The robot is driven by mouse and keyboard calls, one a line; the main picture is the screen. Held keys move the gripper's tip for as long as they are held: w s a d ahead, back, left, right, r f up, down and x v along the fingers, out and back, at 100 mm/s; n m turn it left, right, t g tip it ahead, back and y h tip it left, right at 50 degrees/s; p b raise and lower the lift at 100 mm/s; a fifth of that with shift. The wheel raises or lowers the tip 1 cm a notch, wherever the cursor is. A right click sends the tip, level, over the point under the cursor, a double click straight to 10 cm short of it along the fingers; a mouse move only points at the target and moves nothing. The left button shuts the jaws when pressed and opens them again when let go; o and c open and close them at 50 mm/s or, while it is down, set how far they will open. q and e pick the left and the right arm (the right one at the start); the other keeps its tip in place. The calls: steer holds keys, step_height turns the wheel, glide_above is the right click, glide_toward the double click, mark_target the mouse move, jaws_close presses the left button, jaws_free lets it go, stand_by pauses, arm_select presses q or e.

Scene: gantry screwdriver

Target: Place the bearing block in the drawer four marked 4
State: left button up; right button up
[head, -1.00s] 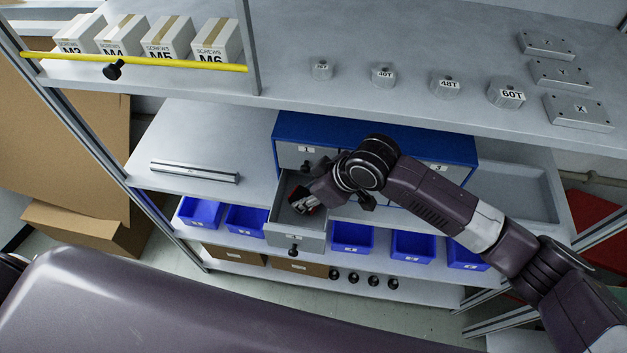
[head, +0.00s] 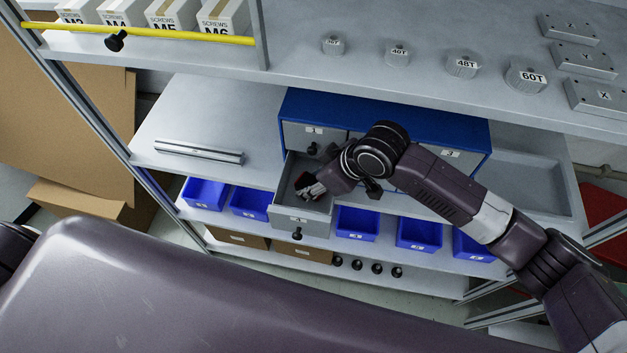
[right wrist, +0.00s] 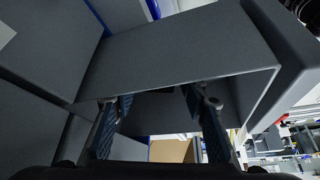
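A blue cabinet (head: 390,118) with grey drawers stands on the middle shelf. One lower left drawer (head: 300,227) is pulled out; its front label is too small to read for sure. My right gripper (head: 307,188) is inside this drawer, pointing down toward its floor. In the right wrist view, its two fingers (right wrist: 157,98) stand apart, with grey drawer walls (right wrist: 180,50) around them and a dark surface beyond the tips. I cannot make out a bearing block in the fingers or drawer; the hand hides part of the inside. My left gripper is not in view.
The top shelf holds screw boxes (head: 172,14), several gears (head: 463,66) and three flat metal plates (head: 597,97). A metal rail (head: 199,151) lies left of the cabinet. Blue bins (head: 356,224) stand below, beside the open drawer. A tray (head: 530,185) is at right.

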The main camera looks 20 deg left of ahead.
steer(key=b+v, duration=0.1)
steer(key=v, duration=1.1)
stand_by(1.0)
